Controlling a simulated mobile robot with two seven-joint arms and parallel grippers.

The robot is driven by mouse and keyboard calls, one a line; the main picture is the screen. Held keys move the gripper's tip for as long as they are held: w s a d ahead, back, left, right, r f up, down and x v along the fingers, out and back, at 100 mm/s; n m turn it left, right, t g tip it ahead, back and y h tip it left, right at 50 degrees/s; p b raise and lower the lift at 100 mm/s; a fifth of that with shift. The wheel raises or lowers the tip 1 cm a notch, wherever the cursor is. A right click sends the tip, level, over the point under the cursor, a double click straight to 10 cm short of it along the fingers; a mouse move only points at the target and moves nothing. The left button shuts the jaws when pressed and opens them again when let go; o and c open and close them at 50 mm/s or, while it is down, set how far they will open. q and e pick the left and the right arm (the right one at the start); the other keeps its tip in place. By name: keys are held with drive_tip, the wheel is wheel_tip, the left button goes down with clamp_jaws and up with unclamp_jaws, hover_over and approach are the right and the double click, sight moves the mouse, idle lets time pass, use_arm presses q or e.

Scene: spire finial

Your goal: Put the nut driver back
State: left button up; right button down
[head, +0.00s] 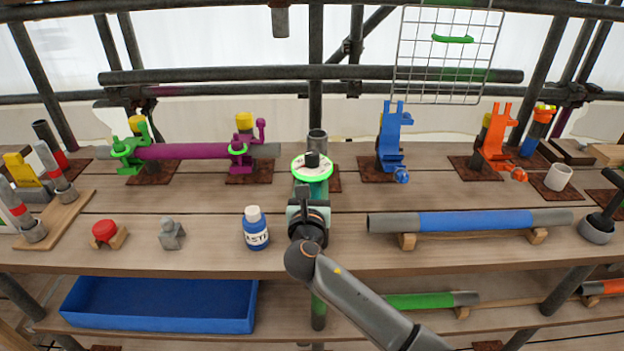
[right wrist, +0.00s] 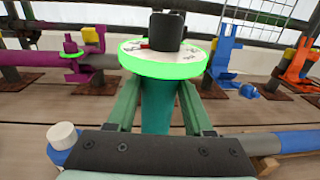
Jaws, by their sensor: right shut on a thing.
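My right gripper (head: 311,200) reaches over the middle of the bench and is shut on an upright teal-bodied tool, which I take to be the nut driver (right wrist: 158,103). The tool has a wide white disc with a bright green rim and a black knob on top (head: 312,166). In the right wrist view the teal body stands between the two green fingers, with the disc just above them. Its lower end is hidden behind my gripper. My left gripper is not in view.
An upright grey pipe stub (head: 317,140) stands close behind the tool. A blue-and-white bottle (head: 256,230) is at left, a blue-banded pipe (head: 470,221) on wooden rests at right. Blue (head: 391,140) and orange (head: 495,140) clamps stand behind. A blue tray (head: 160,304) is below.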

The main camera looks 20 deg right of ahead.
drive_tip(key=shift+r, duration=0.15)
drive_tip(key=shift+c, duration=1.1)
unclamp_jaws()
drive_tip(key=shift+o, duration=0.6)
drive_tip(key=shift+f, duration=0.35)
drive_tip(key=shift+o, duration=0.5)
drive_tip(key=shift+r, duration=0.1)
drive_tip(key=shift+f, duration=0.55)
drive_tip(key=shift+s, duration=0.1)
